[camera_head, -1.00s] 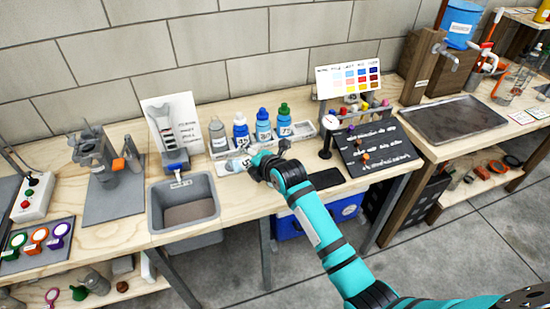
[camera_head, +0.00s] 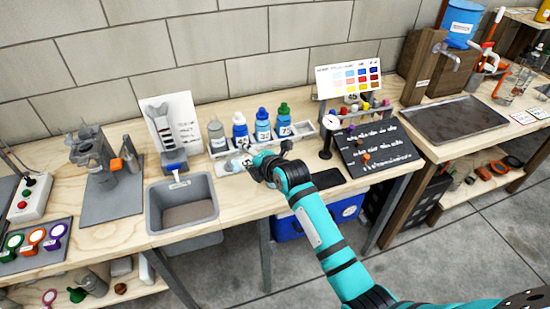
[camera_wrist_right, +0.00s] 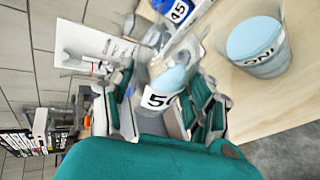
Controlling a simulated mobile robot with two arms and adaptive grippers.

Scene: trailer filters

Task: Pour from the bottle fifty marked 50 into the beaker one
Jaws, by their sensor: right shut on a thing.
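My right gripper (camera_head: 260,163) is over the bench, between the sink and the black board. In the right wrist view it is shut on bottle fifty (camera_wrist_right: 162,92), which has a pale blue top and a white label reading 50, partly cut off. Bottle fifty is mostly hidden by the hand in the head view, and its tilt is hard to tell. Beaker one (camera_wrist_right: 267,55) stands on the bench in the right wrist view, pale blue inside with a partly legible ONE label. It appears apart from the bottle there. My left gripper is out of view.
The sink (camera_head: 182,203) lies left. A small black stand (camera_head: 326,138) and the sloped black board (camera_head: 375,147) are close on the right.

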